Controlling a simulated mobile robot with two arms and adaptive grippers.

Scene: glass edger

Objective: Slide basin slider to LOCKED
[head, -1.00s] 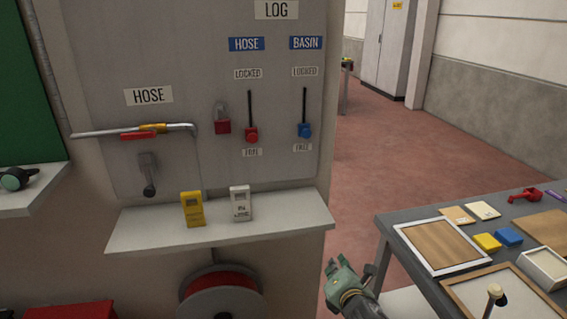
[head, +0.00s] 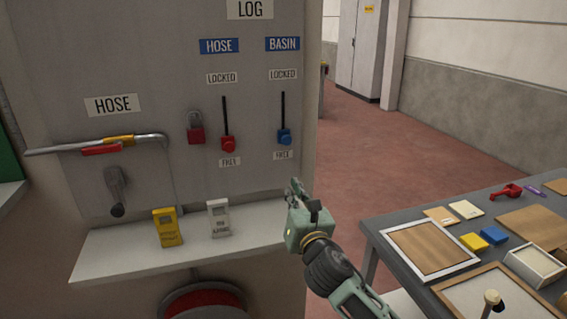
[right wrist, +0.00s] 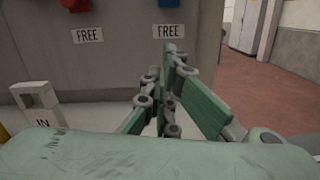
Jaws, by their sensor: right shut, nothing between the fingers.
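The basin slider is a blue knob (head: 284,136) at the bottom of a dark vertical slot, under the BASIN label (head: 282,44). It sits just above the FREE label (head: 283,155); the LOCKED label (head: 283,74) is at the slot's top. My right gripper (head: 294,188) is shut and empty, below the knob and apart from it, in front of the panel's right edge. In the right wrist view the shut fingers (right wrist: 172,60) point at the panel below the FREE label (right wrist: 168,31), and the blue knob's lower part (right wrist: 169,4) shows at the top. My left gripper is not in view.
A red slider knob (head: 228,144) and a red padlock (head: 195,128) are left of the blue one. A shelf (head: 120,258) below holds a yellow tag block (head: 167,228) and a white one (head: 218,218). A cluttered table (head: 380,222) stands at the right.

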